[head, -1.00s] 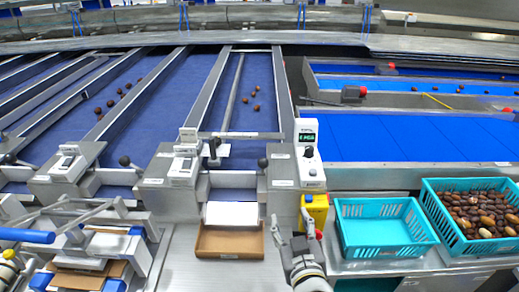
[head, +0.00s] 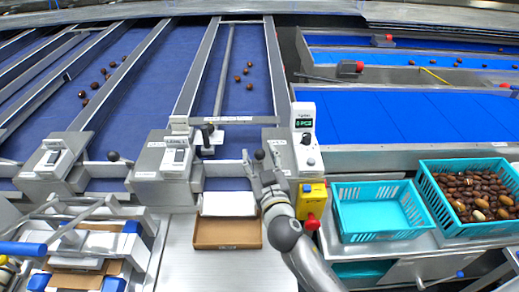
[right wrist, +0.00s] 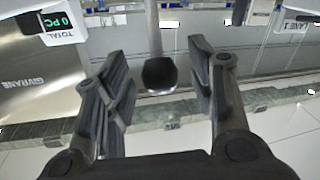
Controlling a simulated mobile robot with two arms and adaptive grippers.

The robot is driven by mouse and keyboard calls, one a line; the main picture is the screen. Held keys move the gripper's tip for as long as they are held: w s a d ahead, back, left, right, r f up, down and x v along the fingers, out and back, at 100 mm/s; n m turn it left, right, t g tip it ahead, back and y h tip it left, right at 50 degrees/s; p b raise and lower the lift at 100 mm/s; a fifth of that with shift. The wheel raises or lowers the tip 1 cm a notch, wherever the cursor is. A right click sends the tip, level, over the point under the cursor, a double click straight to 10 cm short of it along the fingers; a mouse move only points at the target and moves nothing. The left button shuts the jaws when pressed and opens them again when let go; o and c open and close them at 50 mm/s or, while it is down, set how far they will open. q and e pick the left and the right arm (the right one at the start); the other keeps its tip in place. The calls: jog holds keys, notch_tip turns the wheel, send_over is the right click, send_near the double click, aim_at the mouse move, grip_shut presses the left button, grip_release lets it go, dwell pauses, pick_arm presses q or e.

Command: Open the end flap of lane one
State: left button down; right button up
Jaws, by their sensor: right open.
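Lane one (head: 250,110) is a blue belt lane with several dates (head: 243,75) on it. Its labelled housing (head: 165,160) stands left of the lane end. A grey bar (head: 225,168), which looks like the end flap, crosses the lane end; its exact state is unclear. A black knob (head: 259,154) sits at its right side. My right gripper (head: 260,162) is at this knob. In the right wrist view the knob (right wrist: 160,73) on its stem lies between the open fingers (right wrist: 160,85), with a gap on both sides. My left gripper is not in view.
A cardboard box (head: 228,234) stands in front of the lane end. A yellow unit with a red knob (head: 311,198) and a counter display (head: 303,125) stand close right. An empty teal crate (head: 380,235) and a date-filled crate (head: 425,190) are farther right.

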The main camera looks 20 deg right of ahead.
jog(key=shift+w+r, duration=0.1)
jog(key=shift+w, duration=0.45)
jog(key=shift+w+d, duration=0.1)
jog(key=shift+w, duration=0.1)
jog(key=shift+s, duration=0.1)
jog(key=c, duration=0.7)
grip_shut()
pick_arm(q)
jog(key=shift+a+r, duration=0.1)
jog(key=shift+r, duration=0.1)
